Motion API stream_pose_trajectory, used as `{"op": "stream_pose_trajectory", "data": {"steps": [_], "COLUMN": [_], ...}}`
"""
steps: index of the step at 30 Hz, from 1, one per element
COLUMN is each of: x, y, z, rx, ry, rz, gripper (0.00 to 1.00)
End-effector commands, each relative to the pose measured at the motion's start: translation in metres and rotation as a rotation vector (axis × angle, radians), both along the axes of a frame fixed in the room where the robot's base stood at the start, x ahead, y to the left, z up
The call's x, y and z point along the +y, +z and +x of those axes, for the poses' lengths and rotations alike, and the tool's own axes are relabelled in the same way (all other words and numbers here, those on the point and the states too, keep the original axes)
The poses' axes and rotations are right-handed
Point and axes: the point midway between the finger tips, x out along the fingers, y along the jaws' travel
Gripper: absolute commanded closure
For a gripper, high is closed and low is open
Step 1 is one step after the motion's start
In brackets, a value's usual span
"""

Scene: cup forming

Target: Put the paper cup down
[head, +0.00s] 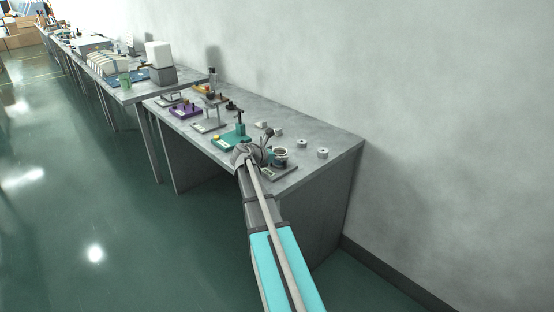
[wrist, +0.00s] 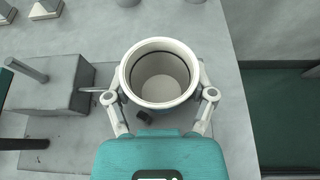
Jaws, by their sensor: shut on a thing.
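The paper cup (wrist: 163,88) is white inside with a pale rim and stands mouth up in the wrist view. My gripper (wrist: 161,96) is shut on the cup, one finger on each side. In the head view the cup (head: 281,154) is at the near end of the bench, with my gripper (head: 265,155) just left of it. A grey plate (head: 284,174) lies under or close below the cup. I cannot tell whether the cup's base touches it.
A grey block (wrist: 50,88) with a rod stands left of the cup. Small round metal pieces (head: 323,153) lie to the right on the bench (head: 338,141). A teal stand (head: 230,139) is to the left. The bench edge is close on the wrist view's right.

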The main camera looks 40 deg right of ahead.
Motion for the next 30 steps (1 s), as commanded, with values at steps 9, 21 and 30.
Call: {"op": "stream_pose_trajectory", "data": {"steps": [9, 21, 30], "x": [-0.0002, -0.0005, -0.0006], "y": [-0.0018, -0.0029, -0.0026], "z": [-0.0002, -0.0004, -0.0005], "rx": [0.000, 0.000, 0.000], "ry": [0.000, -0.001, -0.001], "rz": [0.000, 0.000, 0.000], "gripper": [0.52, 0.00, 0.00]}}
